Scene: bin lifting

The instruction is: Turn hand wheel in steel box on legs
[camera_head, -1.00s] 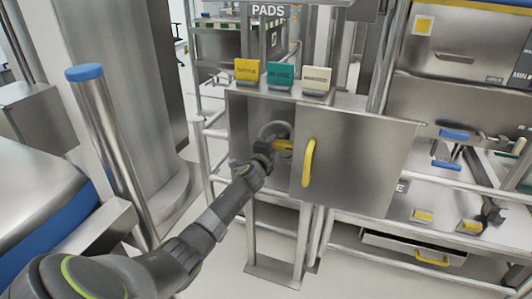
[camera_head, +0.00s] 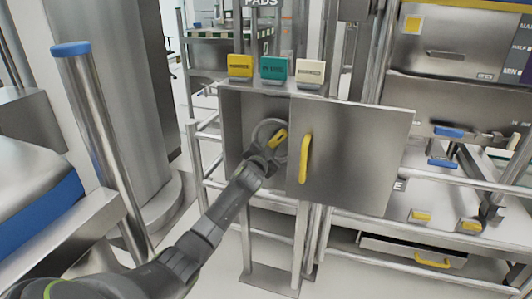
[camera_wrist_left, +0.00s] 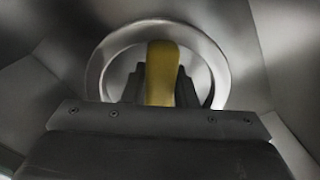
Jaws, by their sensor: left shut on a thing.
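The steel box on legs (camera_head: 232,125) stands in the middle of the head view with its front open on the left side. Inside it is the hand wheel (camera_head: 268,122), a pale metal ring with a yellow grip (camera_head: 279,138) that points up and right. My left gripper (camera_head: 268,153) reaches into the box and is shut on the yellow grip. In the left wrist view the ring (camera_wrist_left: 94,75) surrounds the grip (camera_wrist_left: 161,72), with a dark finger of my left gripper (camera_wrist_left: 160,92) on each side. My right gripper does not show.
The box's door (camera_head: 360,150) with its yellow handle (camera_head: 305,158) stands open to the right of my left arm. Yellow, teal and cream holders (camera_head: 274,69) sit on top of the box. A steel post with a blue cap (camera_head: 72,49) stands at the left.

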